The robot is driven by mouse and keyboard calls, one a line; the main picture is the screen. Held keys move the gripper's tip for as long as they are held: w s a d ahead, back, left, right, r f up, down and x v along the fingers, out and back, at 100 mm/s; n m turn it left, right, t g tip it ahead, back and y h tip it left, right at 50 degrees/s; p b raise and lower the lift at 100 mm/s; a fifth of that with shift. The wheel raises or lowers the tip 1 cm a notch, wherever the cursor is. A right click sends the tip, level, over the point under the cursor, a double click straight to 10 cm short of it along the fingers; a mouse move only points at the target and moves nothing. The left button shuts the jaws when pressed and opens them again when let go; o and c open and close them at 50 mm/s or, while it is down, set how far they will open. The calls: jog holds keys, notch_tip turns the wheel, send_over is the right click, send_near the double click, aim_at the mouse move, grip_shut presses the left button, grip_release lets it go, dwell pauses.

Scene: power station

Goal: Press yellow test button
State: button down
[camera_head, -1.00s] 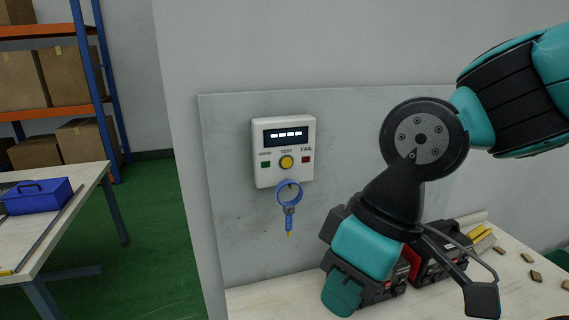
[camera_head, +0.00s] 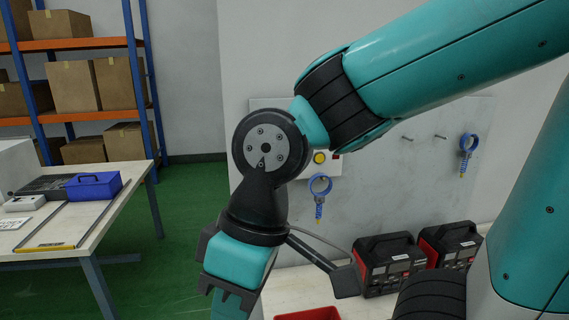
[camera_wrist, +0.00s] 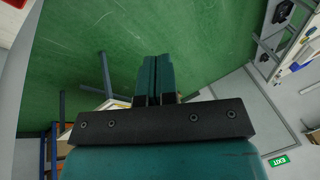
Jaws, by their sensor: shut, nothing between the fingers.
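The yellow test button (camera_head: 320,157) shows on the front of a white tester box (camera_head: 328,169) on the wall panel. My arm hides most of that box, including its display and left side. A small part of a red button shows to the right of the yellow one. My gripper (camera_head: 229,304) points down in front and to the left of the box, apart from it and lower in the picture. In the wrist view its teal fingers (camera_wrist: 154,72) are together with nothing between them, over the green floor.
A blue ring tool (camera_head: 320,186) hangs below the box, another (camera_head: 467,150) at the right. Two black-and-red cases (camera_head: 390,264) stand on the workbench, with a red tray (camera_head: 308,314) in front. A left table holds a blue toolbox (camera_head: 93,186). Green floor lies between.

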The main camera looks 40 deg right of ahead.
jog(key=shift+a, duration=0.1)
jog(key=w+d+m+t+p, duration=0.3)
jog(key=w+d+m+t, duration=0.3)
jog(key=w+d+m, duration=0.85)
jog(key=w+d+f+m+t+h+p, duration=0.1)
jog(key=d+m+h, duration=0.4)
jog(key=d, duration=1.8)
jog(key=m+t+p, duration=0.1)
jog(key=m+t, duration=0.1)
jog(key=m, duration=0.3)
jog(key=shift+d+f+t+h, duration=0.3)
jog(key=shift+d+f+t, duration=0.05)
jog(key=shift+f+t, duration=0.05)
